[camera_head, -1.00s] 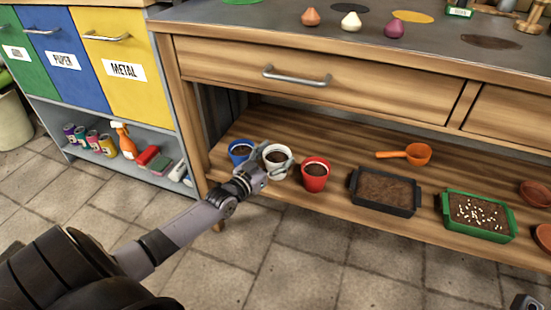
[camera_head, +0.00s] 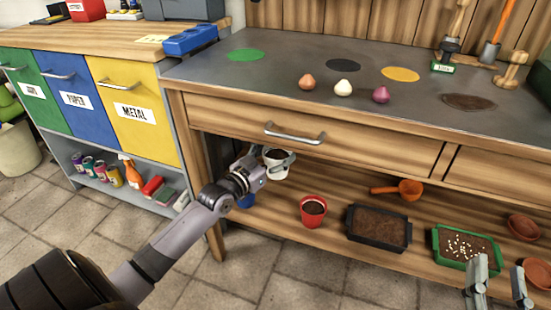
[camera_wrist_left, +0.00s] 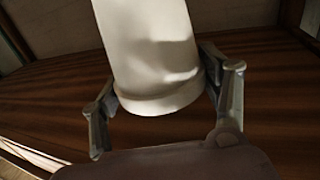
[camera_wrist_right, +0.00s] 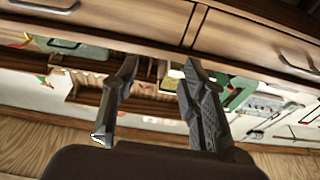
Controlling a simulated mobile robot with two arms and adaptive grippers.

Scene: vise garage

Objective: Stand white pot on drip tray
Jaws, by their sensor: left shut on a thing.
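The white pot (camera_head: 275,169), filled with dark soil, is held by my left gripper (camera_head: 270,162) just in front of the bench, below the drawer and above the lower shelf. The gripper's fingers are on either side of it. In the left wrist view the pot's white wall (camera_wrist_left: 150,55) shows between the fingers. I cannot tell for certain which thing is the drip tray; flat green (camera_head: 245,55), black (camera_head: 343,66) and yellow (camera_head: 400,74) discs lie on the benchtop. My right gripper (camera_head: 499,284) is open and empty at the lower right.
The lower shelf holds a partly hidden blue pot (camera_head: 245,201), a red pot (camera_head: 313,211), black (camera_head: 380,227) and green (camera_head: 465,246) soil trays, an orange scoop (camera_head: 405,189) and terracotta dishes (camera_head: 524,227). Three bulbs (camera_head: 343,88) sit near the benchtop's front edge.

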